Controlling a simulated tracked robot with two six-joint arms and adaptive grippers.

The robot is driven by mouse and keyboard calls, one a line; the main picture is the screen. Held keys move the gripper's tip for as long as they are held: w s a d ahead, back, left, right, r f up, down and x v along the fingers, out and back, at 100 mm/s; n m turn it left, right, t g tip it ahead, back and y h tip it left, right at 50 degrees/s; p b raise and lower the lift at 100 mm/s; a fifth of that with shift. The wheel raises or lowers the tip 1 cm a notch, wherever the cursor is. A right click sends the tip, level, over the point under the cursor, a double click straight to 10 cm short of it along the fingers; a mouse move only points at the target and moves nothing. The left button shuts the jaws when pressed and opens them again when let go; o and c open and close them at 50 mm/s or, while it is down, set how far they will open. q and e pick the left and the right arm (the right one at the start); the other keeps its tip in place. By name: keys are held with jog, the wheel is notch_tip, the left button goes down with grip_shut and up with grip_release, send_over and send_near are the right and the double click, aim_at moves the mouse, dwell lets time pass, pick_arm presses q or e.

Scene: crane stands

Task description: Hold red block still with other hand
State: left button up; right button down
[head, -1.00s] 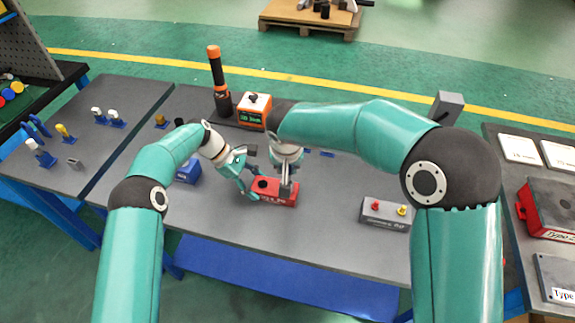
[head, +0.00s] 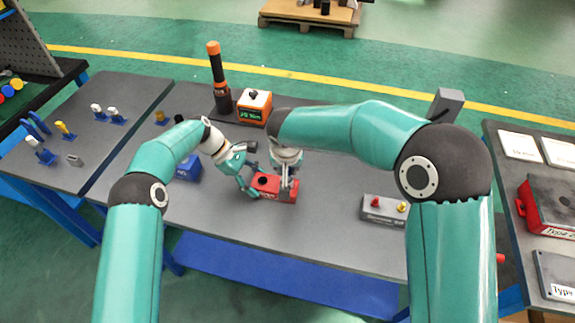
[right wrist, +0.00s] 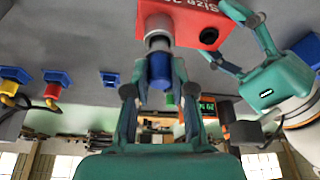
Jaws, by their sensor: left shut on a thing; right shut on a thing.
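The red block (head: 267,188) lies on the grey workbench (head: 235,220), with a dark round hole in its top. It also shows in the right wrist view (right wrist: 193,18), with "Size" lettering on it. My left gripper (head: 251,186) is shut on the block's left part, its fingers on either side. My right gripper (head: 287,186) is over the block's right end. In the right wrist view its fingers are closed around a blue cylinder (right wrist: 160,70). A silver metal part beyond the cylinder meets the block; how deep it sits is hidden.
An orange display box (head: 254,107) and a black-and-orange tool (head: 217,75) stand behind. A blue block (head: 189,169) is left of my left gripper. The front of the bench is mostly clear.

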jog(key=shift+f, duration=1.1)
jog(key=c, duration=0.9)
grip_release()
jog(key=shift+r, duration=0.1)
jog(key=shift+v, duration=2.5)
pick_arm(q)
jog(key=o, duration=1.5)
jog(key=shift+c, duration=0.2)
pick_arm(e)
jog(key=v, duration=1.1)
jog(key=shift+s+r, duration=0.15)
jog(key=shift+r, duration=0.25)
